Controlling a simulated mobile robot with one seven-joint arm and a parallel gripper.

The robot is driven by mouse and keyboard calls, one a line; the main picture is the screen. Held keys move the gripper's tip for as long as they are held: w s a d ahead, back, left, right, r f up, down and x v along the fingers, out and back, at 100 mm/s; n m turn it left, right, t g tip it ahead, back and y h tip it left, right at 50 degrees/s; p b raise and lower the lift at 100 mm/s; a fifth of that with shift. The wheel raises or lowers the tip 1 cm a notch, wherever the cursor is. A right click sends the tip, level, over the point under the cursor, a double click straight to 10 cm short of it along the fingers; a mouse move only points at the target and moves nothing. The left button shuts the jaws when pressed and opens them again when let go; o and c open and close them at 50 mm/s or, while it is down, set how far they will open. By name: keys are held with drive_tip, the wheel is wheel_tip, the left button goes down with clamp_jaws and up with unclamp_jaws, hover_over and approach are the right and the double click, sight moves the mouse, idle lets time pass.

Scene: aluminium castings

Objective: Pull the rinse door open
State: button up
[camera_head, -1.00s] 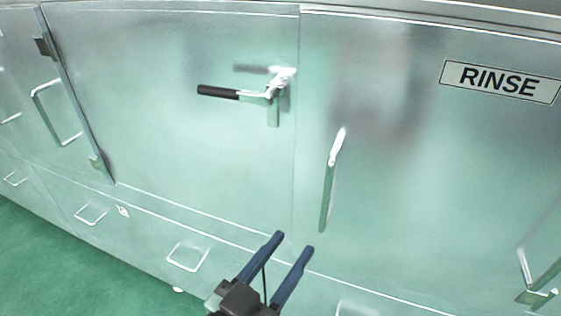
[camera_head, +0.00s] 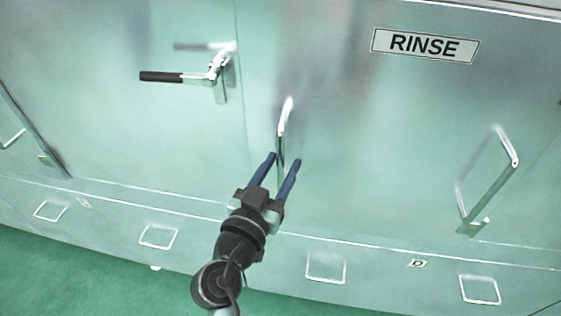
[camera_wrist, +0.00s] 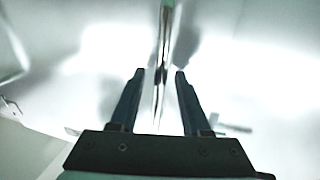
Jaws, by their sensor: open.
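The rinse door (camera_head: 390,120) is a shiny metal panel with a RINSE label (camera_head: 425,45) at its upper part. It looks shut, flush with the panel on its left. Its upright bar handle (camera_head: 284,118) is near its left edge. My gripper (camera_head: 284,158) is open, with its two blue fingers pointing at the lower part of the handle. In the wrist view the handle bar (camera_wrist: 163,50) runs down between the two open fingers (camera_wrist: 157,72). I cannot tell how deep the bar sits between them.
A latch lever with a black grip (camera_head: 175,77) sits on the panel left of the door. Another bar handle (camera_head: 490,180) stands out at the right. Several small drawer pulls (camera_head: 326,268) line the lower front. Green floor (camera_head: 90,265) is clear below.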

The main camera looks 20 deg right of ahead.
clamp_jaws()
idle(0.3)
idle(1.2)
